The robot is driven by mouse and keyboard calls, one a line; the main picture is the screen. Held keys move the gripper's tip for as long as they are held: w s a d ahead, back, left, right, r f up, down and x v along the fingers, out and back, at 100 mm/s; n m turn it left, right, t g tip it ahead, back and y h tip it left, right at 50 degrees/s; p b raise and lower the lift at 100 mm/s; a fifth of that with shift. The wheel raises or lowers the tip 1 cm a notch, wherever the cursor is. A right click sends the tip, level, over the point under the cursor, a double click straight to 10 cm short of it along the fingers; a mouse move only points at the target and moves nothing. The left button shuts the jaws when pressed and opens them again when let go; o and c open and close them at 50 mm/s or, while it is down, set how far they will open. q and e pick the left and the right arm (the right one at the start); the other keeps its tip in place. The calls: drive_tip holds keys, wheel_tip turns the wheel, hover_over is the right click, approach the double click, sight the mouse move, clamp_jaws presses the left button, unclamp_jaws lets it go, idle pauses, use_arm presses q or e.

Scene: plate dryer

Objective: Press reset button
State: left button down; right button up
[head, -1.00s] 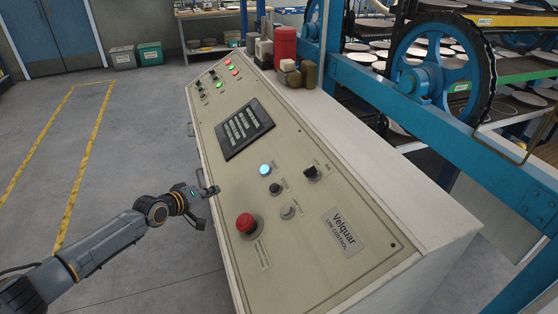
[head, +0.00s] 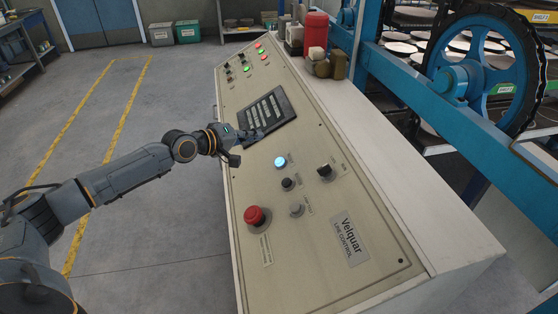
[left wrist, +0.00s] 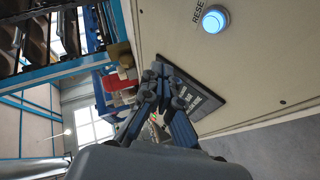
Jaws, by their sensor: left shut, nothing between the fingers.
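The reset button (head: 280,162) is a round, glowing blue-white button on the sloped beige control panel. In the left wrist view, the same blue button (left wrist: 213,21) shows at the top right with a "RESE" label beside it. My left gripper (head: 255,136) is above the panel near the dark keypad's lower left edge, up and left of the button and apart from it. In the left wrist view, the left gripper's fingers (left wrist: 160,75) are shut and empty, in front of the keypad. My right gripper is not in view.
A red mushroom button (head: 257,215), black knobs (head: 325,171) and a grey knob (head: 296,209) sit near the reset button. The dark keypad (head: 275,112) is farther up. A red canister (head: 316,31) stands on the console's top ledge. The blue wheel frame (head: 425,95) is behind.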

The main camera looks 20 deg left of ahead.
sight(280, 162)
use_arm(q)
drive_tip(key=shift+w+d+f+b, duration=0.45)
drive_tip(key=shift+d+f, duration=0.15)
drive_tip(key=shift+f, duration=0.65)
drive_tip(key=shift+w+d+f+b, duration=0.4)
drive_tip(key=shift+d+f, duration=0.15)
drive_tip(key=shift+f, duration=0.7)
drive_tip(key=shift+w+d+f+b, duration=0.45)
drive_tip(key=shift+d+f, duration=0.15)
drive_tip(key=shift+f, duration=0.65)
drive_tip(key=shift+d+f, duration=0.1)
drive_tip(key=shift+f, duration=0.05)
drive_tip(key=shift+w+d+f, duration=0.1)
drive_tip(key=shift+w+f, duration=0.05)
drive_tip(key=shift+f, duration=0.05)
drive_tip(key=shift+w+d+f+b, duration=0.1)
drive_tip(key=shift+d+f+b, duration=0.1)
drive_tip(key=shift+f+b, duration=0.2)
drive_tip(key=shift+s+a+r+p, duration=0.15)
drive_tip(key=shift+r+p, duration=0.1)
drive_tip(key=shift+r, duration=0.1)
drive_tip(key=shift+s+a+r+p, duration=0.1)
drive_tip(key=shift+a+r+p, duration=0.1)
drive_tip(key=shift+r, duration=0.15)
drive_tip(key=shift+r, duration=0.1)
